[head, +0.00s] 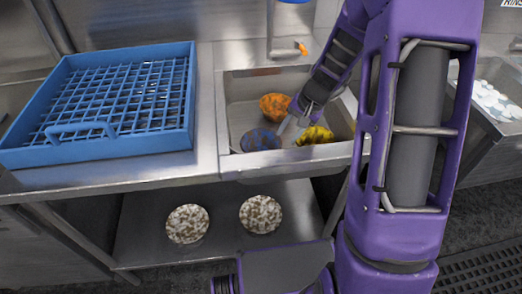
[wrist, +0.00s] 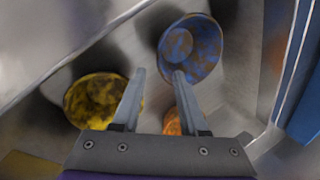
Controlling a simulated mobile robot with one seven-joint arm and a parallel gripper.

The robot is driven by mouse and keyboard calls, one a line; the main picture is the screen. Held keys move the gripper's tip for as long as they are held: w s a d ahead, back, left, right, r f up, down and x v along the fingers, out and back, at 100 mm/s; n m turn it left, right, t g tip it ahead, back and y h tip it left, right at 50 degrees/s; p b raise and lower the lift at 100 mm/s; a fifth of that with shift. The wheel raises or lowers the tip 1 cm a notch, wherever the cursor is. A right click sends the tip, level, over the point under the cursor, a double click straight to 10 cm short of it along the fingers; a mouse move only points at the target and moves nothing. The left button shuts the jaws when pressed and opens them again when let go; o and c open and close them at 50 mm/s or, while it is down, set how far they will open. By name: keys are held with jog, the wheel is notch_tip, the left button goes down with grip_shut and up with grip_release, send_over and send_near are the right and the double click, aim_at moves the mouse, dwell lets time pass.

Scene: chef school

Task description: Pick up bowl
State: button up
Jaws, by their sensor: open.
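Three speckled bowls are in the sink basin (head: 240,90). The orange bowl (head: 274,106) is toward the back, the blue bowl (head: 260,140) at the front left and the yellow bowl (head: 315,135) at the front right. My gripper (head: 289,126) is open and reaches down into the sink among them. In the wrist view, my fingertips (wrist: 159,74) are apart with no bowl between them. The blue bowl (wrist: 192,48) shows upper right, partly behind the right finger. The yellow bowl (wrist: 92,98) is at the left. The orange bowl (wrist: 172,123) is mostly hidden by my gripper.
A blue dish rack (head: 120,95) stands on the steel counter (head: 207,120) left of the sink. A faucet (head: 285,48) with an orange tip is behind the basin. Two brown-and-white speckled round dishes (head: 187,223) (head: 261,213) sit on the lower shelf (head: 140,245). Sink walls surround my gripper.

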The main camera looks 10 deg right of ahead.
aim_at(280, 145)
jog(key=b+x, duration=0.1)
jog(key=x, duration=0.7)
jog(key=shift+w, duration=0.1)
grip_shut()
